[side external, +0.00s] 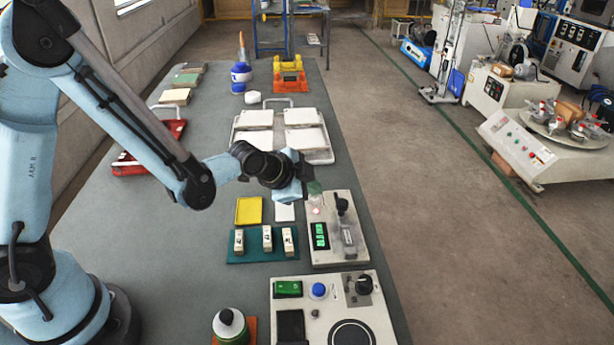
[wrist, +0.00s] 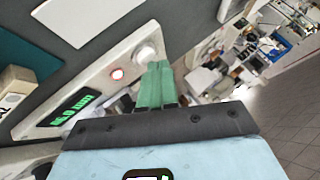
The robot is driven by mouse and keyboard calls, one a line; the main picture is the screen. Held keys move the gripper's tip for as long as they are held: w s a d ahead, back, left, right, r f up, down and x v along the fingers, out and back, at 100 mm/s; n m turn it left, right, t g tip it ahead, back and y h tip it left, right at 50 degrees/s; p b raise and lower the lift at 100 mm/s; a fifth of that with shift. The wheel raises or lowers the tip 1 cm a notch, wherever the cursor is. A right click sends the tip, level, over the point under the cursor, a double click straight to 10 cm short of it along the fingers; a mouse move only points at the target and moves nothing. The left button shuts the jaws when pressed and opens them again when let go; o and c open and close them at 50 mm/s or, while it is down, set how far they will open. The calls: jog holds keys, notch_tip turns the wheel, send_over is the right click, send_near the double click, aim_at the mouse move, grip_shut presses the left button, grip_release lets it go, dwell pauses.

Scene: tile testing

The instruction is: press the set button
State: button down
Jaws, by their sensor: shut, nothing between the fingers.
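A light grey device (side external: 345,255) with a green lit display (side external: 319,235) stands near the table's right edge. In the wrist view its panel (wrist: 75,85) shows the display (wrist: 77,108), a small red-lit round spot (wrist: 117,73) and a white round button (wrist: 147,52) near the panel's end. No label marking the set button is readable. My gripper (side external: 314,187) is over the far end of the device, its green fingers (wrist: 155,68) shut and empty. In the wrist view the fingertips appear close below the white button; I cannot tell whether they touch it.
A black knob (side external: 342,204) rises from the device, right of my gripper. A second panel (side external: 345,305) with a blue button (side external: 318,290) stands nearer. A teal tray (side external: 262,257) with small blocks lies left of the device. A white rack of tiles (side external: 318,155) is behind.

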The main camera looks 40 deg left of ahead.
aim_at(311, 199)
jog(key=shift+f, duration=0.25)
jog(key=shift+r, duration=0.2)
dwell(0.4)
jog(key=shift+r, duration=0.7)
jog(key=shift+r, duration=0.1)
jog(key=shift+r, duration=2.4)
